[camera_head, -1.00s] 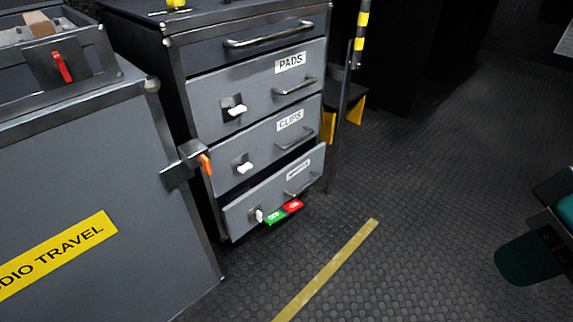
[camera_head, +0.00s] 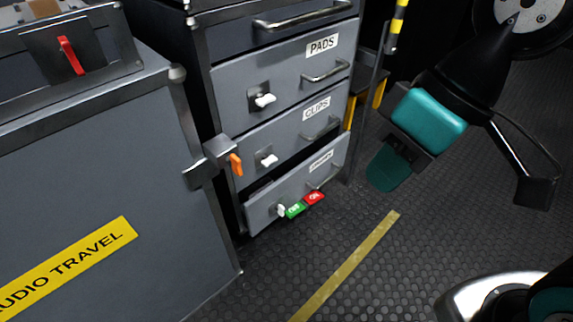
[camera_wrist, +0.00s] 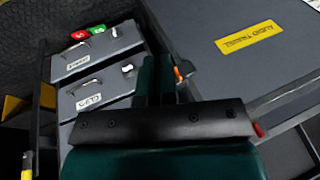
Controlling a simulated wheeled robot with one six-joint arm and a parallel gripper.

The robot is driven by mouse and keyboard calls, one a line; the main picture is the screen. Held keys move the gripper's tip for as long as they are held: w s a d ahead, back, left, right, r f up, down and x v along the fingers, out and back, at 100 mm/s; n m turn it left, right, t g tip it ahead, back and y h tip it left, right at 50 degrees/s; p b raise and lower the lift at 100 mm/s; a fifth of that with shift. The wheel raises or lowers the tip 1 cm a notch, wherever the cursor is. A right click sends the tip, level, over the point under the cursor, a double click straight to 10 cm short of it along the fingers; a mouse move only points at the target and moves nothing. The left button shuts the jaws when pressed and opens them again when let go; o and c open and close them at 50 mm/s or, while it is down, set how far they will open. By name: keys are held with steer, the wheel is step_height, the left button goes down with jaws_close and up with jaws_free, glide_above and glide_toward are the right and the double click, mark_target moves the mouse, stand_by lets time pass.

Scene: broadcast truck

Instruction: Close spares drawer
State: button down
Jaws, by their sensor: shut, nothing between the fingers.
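The bottom drawer (camera_head: 296,190) of the grey cabinet sticks out a little, with a dark gap above its front. Its small label is too blurred to read, so I cannot confirm that it is the spares drawer. It has a bar handle (camera_head: 323,179) and a white latch (camera_head: 281,210). It also shows in the wrist view (camera_wrist: 97,53). My gripper (camera_head: 383,172) is shut and empty, in the air right of the cabinet and apart from the drawer. In the wrist view, its teal fingers (camera_wrist: 156,72) hide part of the cabinet.
The PADS drawer (camera_head: 290,75) and CLIPS drawer (camera_head: 287,138) above look shut. Green (camera_head: 295,209) and red (camera_head: 314,198) tags are at the bottom drawer's lower edge. A large grey case (camera_head: 75,190) with an orange latch (camera_head: 236,164) stands at left. The floor around the yellow strip (camera_head: 348,262) is clear.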

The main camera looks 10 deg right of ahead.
steer(key=w+a+f+m+y+b, duration=0.2)
steer(key=w+a+f+y+b, duration=0.15)
steer(key=w+f, duration=0.5)
steer(key=m+t+b, duration=0.9)
steer(key=m+t, duration=0.3)
steer(key=m, duration=0.4)
glide_toward(308, 165)
steer(key=shift+y, duration=0.35)
steer(key=b+x, duration=0.1)
steer(key=x, duration=0.1)
steer(key=b+x, duration=0.3)
steer(key=x, duration=0.1)
steer(key=shift+f+b, duration=0.35)
steer(key=shift+b, duration=0.05)
steer(key=shift+w+a+r, duration=0.1)
steer(key=shift+w+a, duration=0.1)
steer(key=shift+w, duration=0.25)
steer(key=shift+w, duration=0.1)
